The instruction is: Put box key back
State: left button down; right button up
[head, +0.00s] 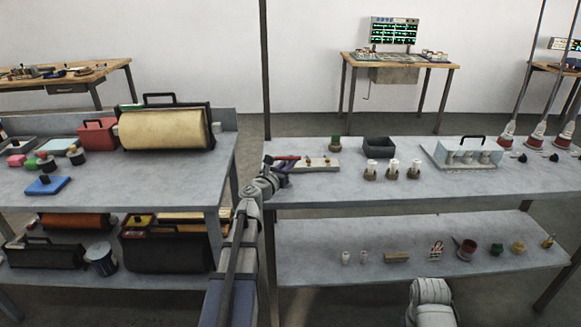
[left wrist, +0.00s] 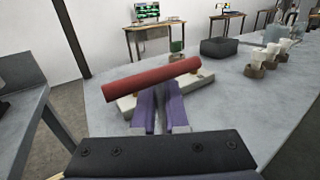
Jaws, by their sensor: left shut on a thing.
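My left gripper (head: 280,166) is shut on the box key (head: 286,158), whose red bar-shaped handle shows clearly. In the left wrist view the red handle of the box key (left wrist: 152,73) lies crosswise over the tips of my left gripper (left wrist: 163,92), tilted up to the right. A pale block (head: 318,164) with small brass-coloured pieces sits on the bench just right of the gripper. In the left wrist view the pale block (left wrist: 202,80) is behind and below the key; whether they touch is unclear. The key's lower part is hidden. My right gripper is out of view.
The grey bench (head: 480,185) also holds a dark open bin (head: 382,148), several white-topped pieces in brown holders (head: 393,170) and a pale rack with a black handle (head: 462,153). A gap separates it from the left bench (head: 120,190). The bench's front strip is clear.

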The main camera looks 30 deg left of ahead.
pick_arm(q)
jog(key=shift+r, duration=0.1)
jog(key=shift+f, duration=0.2)
jog(key=c, duration=0.9)
grip_release()
jog(key=shift+c, duration=0.2)
jog(key=shift+r, duration=0.15)
jog(key=shift+s+r, duration=0.1)
jog(key=shift+s, duration=0.15)
jog(key=s, duration=1.1)
jog(key=shift+s+d, duration=0.1)
jog(key=shift+s, duration=0.2)
